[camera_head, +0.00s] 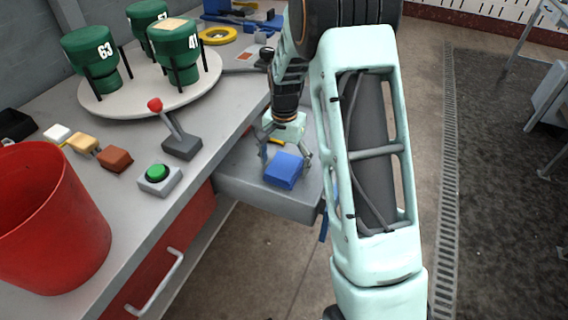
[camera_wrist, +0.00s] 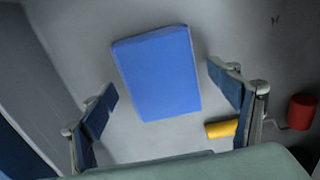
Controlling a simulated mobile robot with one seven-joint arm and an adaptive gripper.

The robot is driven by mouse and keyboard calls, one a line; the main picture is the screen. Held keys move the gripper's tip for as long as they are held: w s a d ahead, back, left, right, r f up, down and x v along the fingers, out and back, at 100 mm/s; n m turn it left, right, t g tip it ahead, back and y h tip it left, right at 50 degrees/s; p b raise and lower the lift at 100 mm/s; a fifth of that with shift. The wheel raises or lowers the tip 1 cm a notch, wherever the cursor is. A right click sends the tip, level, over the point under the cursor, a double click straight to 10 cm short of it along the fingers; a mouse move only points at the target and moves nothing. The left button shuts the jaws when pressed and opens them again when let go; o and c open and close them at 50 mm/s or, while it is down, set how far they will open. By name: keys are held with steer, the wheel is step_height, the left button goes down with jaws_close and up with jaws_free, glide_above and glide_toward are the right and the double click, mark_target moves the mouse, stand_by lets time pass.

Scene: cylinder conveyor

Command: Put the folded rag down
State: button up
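The folded rag is a blue block-like bundle (camera_head: 284,171) lying on the grey surface of what looks like a pulled-out drawer (camera_head: 262,199) beside the workbench. It also shows in the wrist view (camera_wrist: 158,72), flat on the grey bottom and slightly turned. My gripper (camera_head: 285,158) is above and at the rag, pointing down. In the wrist view the two fingers (camera_wrist: 166,92) are spread wide, one on each side of the rag's near part, with visible gaps. Nothing is held between them. Whether a fingertip touches the drawer bottom I cannot tell.
A yellow item (camera_wrist: 221,129) and a red cylinder (camera_wrist: 301,112) lie right of the rag. The bench carries a red bucket (camera_head: 60,225), a green button (camera_head: 158,174), a lever (camera_head: 181,143) and a round turntable (camera_head: 120,101) with green numbered canisters.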

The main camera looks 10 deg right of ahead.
mark_target(284, 165)
step_height(284, 165, up, 12)
steer(key=p, duration=0.2)
steer(key=shift+r, duration=0.2)
stand_by(0.6)
